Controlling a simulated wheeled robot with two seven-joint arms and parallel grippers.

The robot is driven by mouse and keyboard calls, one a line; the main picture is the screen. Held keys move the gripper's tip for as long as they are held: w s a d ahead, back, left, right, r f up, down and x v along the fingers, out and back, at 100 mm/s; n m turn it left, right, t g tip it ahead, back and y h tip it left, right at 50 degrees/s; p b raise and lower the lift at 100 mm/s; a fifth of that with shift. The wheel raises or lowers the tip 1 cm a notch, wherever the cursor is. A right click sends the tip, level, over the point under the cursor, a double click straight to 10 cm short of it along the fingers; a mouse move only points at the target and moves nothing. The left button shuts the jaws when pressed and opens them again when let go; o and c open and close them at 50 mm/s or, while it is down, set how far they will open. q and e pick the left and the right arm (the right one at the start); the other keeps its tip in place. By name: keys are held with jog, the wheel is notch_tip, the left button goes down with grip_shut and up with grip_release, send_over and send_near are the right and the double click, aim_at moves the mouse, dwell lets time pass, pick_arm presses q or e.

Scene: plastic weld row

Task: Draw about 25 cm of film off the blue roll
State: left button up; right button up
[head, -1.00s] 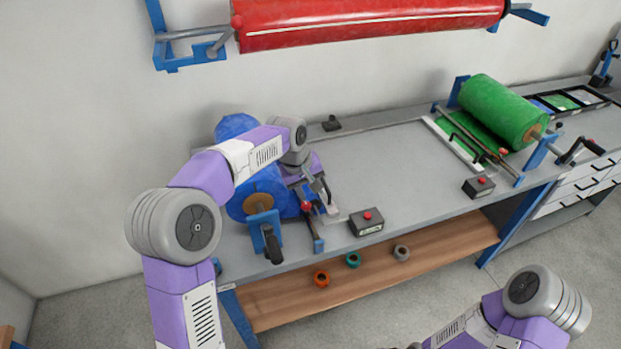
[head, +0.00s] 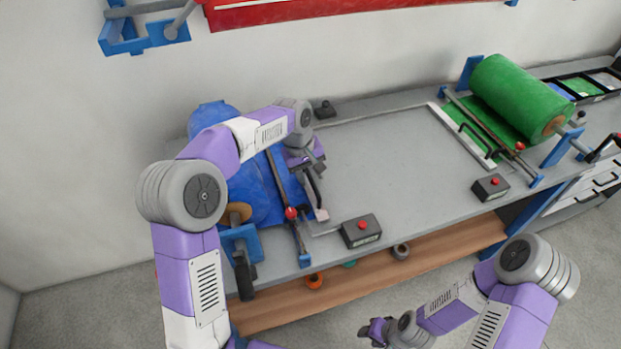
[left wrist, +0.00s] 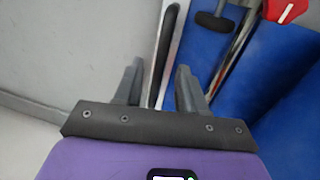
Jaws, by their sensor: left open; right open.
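The blue roll (head: 210,117) is at the left end of the bench in the head view, partly hidden behind my left arm. Blue film (head: 262,190) lies beside it, under a long bar with a red knob (head: 291,213). My left gripper (head: 312,168) is open above the bench, by the film's right edge and a black handle (head: 313,190). In the left wrist view, a metal strip (left wrist: 169,50) shows between the open fingers (left wrist: 158,88), with blue film (left wrist: 285,75) on the right. I cannot tell whether they touch. My right gripper (head: 375,332) is open and empty at the bottom.
A control box with a red button (head: 361,231) stands at the front edge. A green roll (head: 520,97) and a second box (head: 491,187) are at the right. The middle of the grey bench (head: 400,165) is clear.

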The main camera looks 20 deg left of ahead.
pick_arm(q)
jog(key=shift+d+f, duration=0.1)
jog(key=shift+f, duration=0.4)
grip_shut()
